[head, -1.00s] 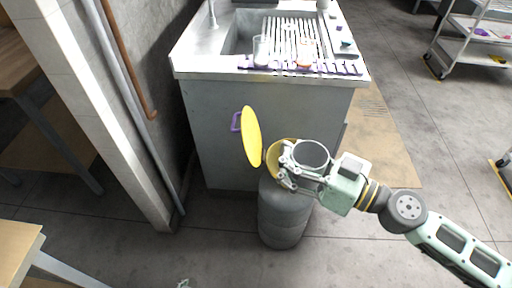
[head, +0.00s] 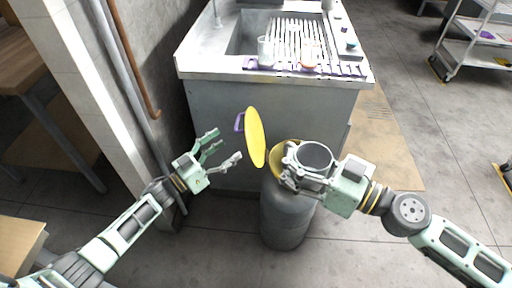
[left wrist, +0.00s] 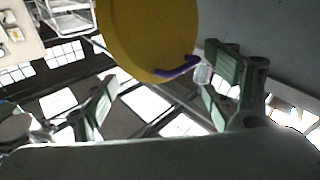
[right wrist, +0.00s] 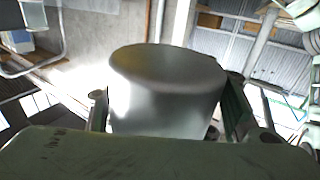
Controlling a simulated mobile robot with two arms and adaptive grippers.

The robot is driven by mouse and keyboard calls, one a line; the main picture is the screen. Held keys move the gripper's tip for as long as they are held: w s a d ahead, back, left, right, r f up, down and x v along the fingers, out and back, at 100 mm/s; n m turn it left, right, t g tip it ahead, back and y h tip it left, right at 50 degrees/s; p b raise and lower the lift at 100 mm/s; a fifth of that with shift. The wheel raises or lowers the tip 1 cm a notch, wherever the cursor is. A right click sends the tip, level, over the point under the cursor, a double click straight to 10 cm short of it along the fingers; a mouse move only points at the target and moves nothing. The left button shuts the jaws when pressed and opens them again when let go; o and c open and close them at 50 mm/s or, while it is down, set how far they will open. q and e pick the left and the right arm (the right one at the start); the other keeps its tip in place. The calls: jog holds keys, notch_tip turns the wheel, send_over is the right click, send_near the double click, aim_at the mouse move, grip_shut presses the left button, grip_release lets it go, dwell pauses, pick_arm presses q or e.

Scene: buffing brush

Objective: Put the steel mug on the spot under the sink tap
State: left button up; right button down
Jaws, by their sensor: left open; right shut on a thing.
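The steel mug (head: 316,155) is in my right gripper (head: 296,166), mouth up, above the grey bin (head: 286,215) with the yellow rim. In the right wrist view the mug (right wrist: 165,95) fills the middle between the fingers. My left gripper (head: 229,146) is open and empty, left of the raised yellow lid (head: 255,138) with its purple handle (head: 239,122). The left wrist view also shows the lid (left wrist: 150,35) and handle (left wrist: 178,70) close ahead of the fingers. The sink tap (head: 217,14) stands at the back left of the sink (head: 205,62); the spot beneath it is not clearly visible.
A clear glass (head: 265,50) and an orange-tinted glass (head: 309,52) stand near the sink unit's front edge, by a purple strip. A wall with pipes (head: 124,70) borders the left. The floor at right is mostly clear.

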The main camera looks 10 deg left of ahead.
aim_at(311, 167)
pick_arm(q)
jog(key=s+d+r+m+g+h, duration=0.3)
jog(key=s+d+r+m+g, duration=0.25)
jog(key=r+g, duration=0.3)
jog(key=s+d+r+m+g+h, duration=0.45)
jog(key=r+m+g, duration=0.25)
jog(key=r, duration=0.2)
jog(key=s+d+g+y, duration=0.1)
jog(key=s+d, duration=0.1)
jog(key=d, duration=0.2)
jog(key=s+d+m+g+y, duration=0.1)
jog(key=s+d, duration=0.2)
jog(key=d, duration=0.1)
jog(key=s+d+m+g+y, duration=0.1)
jog(key=s+d, duration=0.1)
jog(key=d, duration=0.3)
jog(key=shift+s+r+g+y, duration=0.25)
jog(key=shift+r+y, duration=0.1)
jog(key=shift+r, duration=0.05)
jog(key=shift+c, duration=0.7)
